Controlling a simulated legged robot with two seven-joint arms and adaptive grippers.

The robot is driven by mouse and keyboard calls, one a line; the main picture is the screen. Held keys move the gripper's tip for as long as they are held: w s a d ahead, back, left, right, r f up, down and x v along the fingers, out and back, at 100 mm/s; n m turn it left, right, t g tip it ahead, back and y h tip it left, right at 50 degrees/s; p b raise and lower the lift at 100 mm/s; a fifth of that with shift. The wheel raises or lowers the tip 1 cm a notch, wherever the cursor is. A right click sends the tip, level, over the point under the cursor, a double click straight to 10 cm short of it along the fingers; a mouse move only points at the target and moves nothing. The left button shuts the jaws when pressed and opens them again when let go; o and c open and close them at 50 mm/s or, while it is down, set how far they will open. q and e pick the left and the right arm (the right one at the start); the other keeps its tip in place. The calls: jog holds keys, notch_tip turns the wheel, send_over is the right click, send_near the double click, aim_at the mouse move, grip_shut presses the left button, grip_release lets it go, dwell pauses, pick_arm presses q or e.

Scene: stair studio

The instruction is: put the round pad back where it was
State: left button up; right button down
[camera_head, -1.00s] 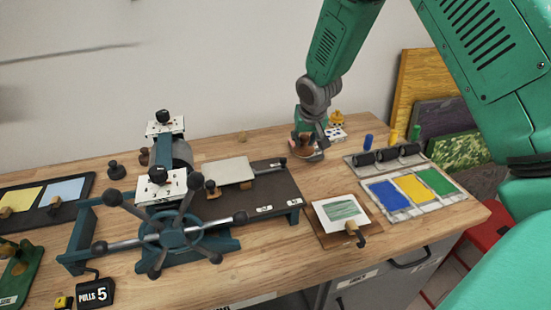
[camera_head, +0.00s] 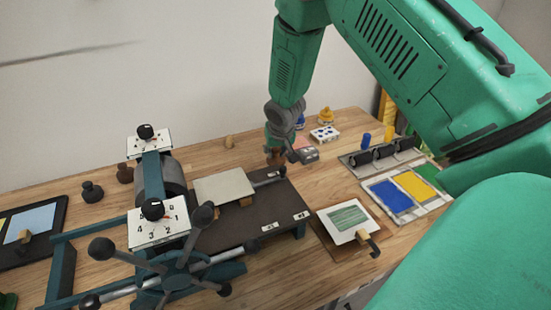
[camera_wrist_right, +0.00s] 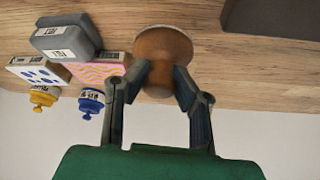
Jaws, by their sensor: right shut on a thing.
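The round pad (camera_wrist_right: 162,45) is brown with a wide disc and a narrower grip, seen in the right wrist view. My right gripper (camera_wrist_right: 161,72) is shut on its grip, one finger on each side. In the head view the pad (camera_head: 274,161) shows as a small brown patch under my right gripper (camera_head: 275,150), just behind the far edge of the press bed. Whether the pad touches the table cannot be told. My left gripper is not in view.
The press (camera_head: 170,180) with its dark bed (camera_head: 265,205) stands in front. A grey block (camera_wrist_right: 66,38), a pink patterned box (camera_wrist_right: 98,68), a blue-dotted box (camera_wrist_right: 38,72) and blue (camera_wrist_right: 91,102) and yellow (camera_wrist_right: 43,97) jars stand beside the pad. An ink tray (camera_head: 400,195) lies right.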

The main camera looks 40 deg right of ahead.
notch_tip(320, 180, down, 2)
jog(key=shift+f, duration=0.2)
jog(key=shift+d+f, duration=0.15)
jog(key=shift+d, duration=0.1)
jog(key=c, duration=1.4)
grip_release()
jog(key=shift+o, duration=0.2)
jog(key=shift+a, duration=0.1)
jog(key=shift+s+a+r, duration=0.15)
jog(key=shift+r, duration=0.4)
jog(key=v, duration=1.1)
jog(key=shift+s, duration=0.1)
